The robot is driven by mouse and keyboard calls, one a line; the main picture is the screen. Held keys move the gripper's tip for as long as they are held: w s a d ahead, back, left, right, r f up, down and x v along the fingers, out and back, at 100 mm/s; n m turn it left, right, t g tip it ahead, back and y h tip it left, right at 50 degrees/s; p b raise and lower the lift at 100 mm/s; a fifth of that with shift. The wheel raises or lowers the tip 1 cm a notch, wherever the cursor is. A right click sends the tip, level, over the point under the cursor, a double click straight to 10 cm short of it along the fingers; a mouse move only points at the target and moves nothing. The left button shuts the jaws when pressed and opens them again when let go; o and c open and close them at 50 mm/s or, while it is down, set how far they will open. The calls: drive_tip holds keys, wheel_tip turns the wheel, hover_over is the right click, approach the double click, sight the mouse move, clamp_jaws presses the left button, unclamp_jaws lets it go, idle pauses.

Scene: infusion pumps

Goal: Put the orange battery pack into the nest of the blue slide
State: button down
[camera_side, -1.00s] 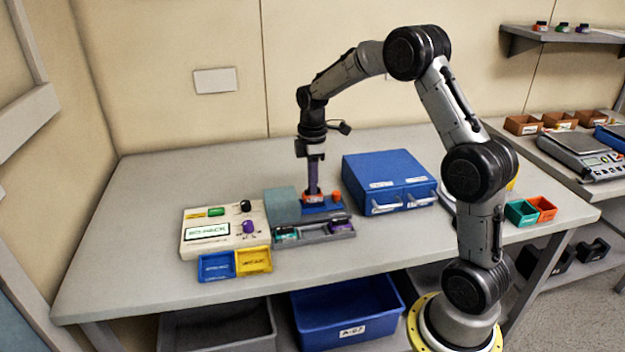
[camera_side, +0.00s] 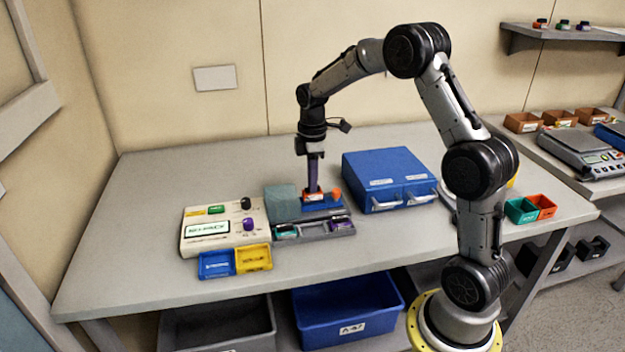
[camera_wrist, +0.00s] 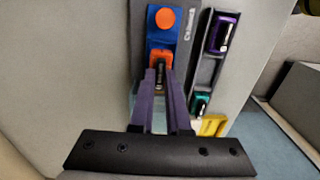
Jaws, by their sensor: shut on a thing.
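The orange battery pack (camera_side: 313,197) is at the blue slide (camera_side: 324,207), below my gripper (camera_side: 313,189). In the wrist view my gripper (camera_wrist: 160,72) is shut on the orange battery pack (camera_wrist: 160,57), its purple fingers on either side of it. The pack sits over the nest end of the blue slide (camera_wrist: 182,42), with blue showing around it. The fingers hide part of the pack and the nest, so I cannot tell how deep it sits. The slide's round orange knob (camera_wrist: 166,18) is beside the pack, also seen in the side view (camera_side: 336,193).
A grey tray (camera_side: 316,237) with a green and a purple pack lies in front of the slide. A grey-green block (camera_side: 282,203) stands left of it. The white pump (camera_side: 223,230), blue and yellow bins (camera_side: 253,258) and a blue drawer cabinet (camera_side: 388,178) are nearby.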

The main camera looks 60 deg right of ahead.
drive_tip(key=shift+f, duration=0.85)
drive_tip(key=c, duration=1.2)
unclamp_jaws()
drive_tip(key=shift+r, duration=0.15)
drive_tip(key=shift+r, duration=0.95)
drive_tip(key=o, duration=0.5)
drive_tip(key=shift+o, duration=0.2)
